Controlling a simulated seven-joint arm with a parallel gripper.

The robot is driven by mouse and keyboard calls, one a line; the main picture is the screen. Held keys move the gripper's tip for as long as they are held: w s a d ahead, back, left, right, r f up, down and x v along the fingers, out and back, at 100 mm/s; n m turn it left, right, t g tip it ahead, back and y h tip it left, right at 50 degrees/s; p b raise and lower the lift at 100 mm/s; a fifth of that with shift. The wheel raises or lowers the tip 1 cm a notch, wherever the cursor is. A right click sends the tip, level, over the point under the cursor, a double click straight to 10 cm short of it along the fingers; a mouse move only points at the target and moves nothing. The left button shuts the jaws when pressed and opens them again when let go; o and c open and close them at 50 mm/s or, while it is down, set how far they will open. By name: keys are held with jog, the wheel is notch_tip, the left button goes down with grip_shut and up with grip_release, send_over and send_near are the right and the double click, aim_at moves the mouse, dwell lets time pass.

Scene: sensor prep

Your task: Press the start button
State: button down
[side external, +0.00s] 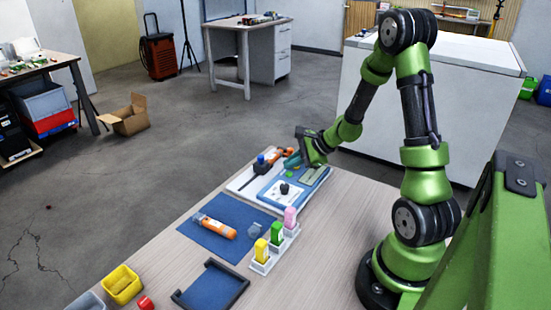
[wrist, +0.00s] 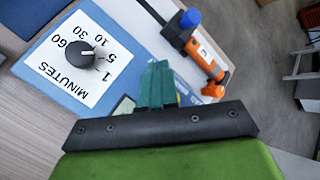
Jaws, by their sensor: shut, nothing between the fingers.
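A blue timer panel (side external: 303,188) lies on a white board on the table. It has a black dial on a white plate marked MINUTES and a greenish display (side external: 312,175). The dial (wrist: 87,53) is large in the wrist view, pointing near 5. My gripper (side external: 289,162) is over the far end of the panel, its teal fingers (wrist: 157,68) shut and empty. Contact with the panel cannot be told. In the wrist view the fingers and gripper body hide most of that end.
An orange and black clamp tool with a blue knob (side external: 261,159) lies beside the panel. On the near side are an orange tube (side external: 218,228) on a blue mat, a rack with yellow, green and pink pieces (side external: 272,247), a black-edged tray (side external: 210,286) and a yellow bin (side external: 122,284).

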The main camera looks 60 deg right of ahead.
aim_at(292, 176)
jog(key=shift+f, duration=0.1)
dwell(0.6)
jog(key=shift+f, duration=0.35)
jog(key=shift+f, duration=0.4)
dwell(0.5)
jog(key=shift+r, duration=0.85)
jog(key=shift+r, duration=2.5)
